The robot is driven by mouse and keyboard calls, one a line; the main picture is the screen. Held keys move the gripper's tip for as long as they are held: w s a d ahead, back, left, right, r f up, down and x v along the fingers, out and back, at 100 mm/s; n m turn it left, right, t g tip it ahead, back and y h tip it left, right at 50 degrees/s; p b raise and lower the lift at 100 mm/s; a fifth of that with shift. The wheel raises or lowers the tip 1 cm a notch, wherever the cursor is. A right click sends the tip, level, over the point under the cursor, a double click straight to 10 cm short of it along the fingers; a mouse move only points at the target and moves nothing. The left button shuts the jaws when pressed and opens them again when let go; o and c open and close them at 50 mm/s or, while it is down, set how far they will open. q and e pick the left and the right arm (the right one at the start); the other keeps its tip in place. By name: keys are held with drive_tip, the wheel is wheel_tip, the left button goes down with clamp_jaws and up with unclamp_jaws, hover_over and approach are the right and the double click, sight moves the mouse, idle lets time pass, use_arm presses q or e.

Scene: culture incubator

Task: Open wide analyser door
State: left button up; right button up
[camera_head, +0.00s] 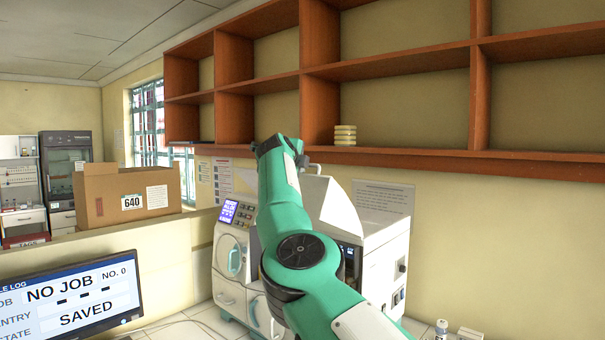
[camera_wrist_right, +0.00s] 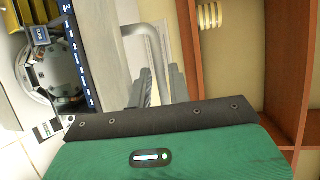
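The wide white analyser (camera_head: 378,262) stands against the wall, partly behind my green right arm. Its pale door (camera_head: 332,205) is raised and tilted above the body. In the right wrist view the pale door panel (camera_wrist_right: 112,45) carries a curved metal bar handle (camera_wrist_right: 157,55). My right gripper (camera_wrist_right: 160,78) has its two grey fingers on either side of this bar, close together, and appears shut on it; the exact contact is hard to see. Round grey machinery (camera_wrist_right: 62,70) shows inside the analyser. In the head view my arm hides the right fingers. My left gripper is not in view.
Wooden shelves (camera_head: 395,68) hang above and behind the analyser, with a stack of pale discs (camera_head: 345,135). A second white device with a blue screen (camera_head: 228,211) stands to the left. A cardboard box (camera_head: 128,194) and a monitor (camera_head: 75,298) are farther left.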

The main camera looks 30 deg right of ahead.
drive_tip(key=b+v, duration=0.7)
drive_tip(key=v, duration=0.4)
drive_tip(key=shift+s+b, duration=0.2)
drive_tip(key=shift+b, duration=0.2)
drive_tip(key=shift+a+r, duration=0.1)
drive_tip(key=shift+a, duration=0.1)
drive_tip(key=shift+d, duration=0.1)
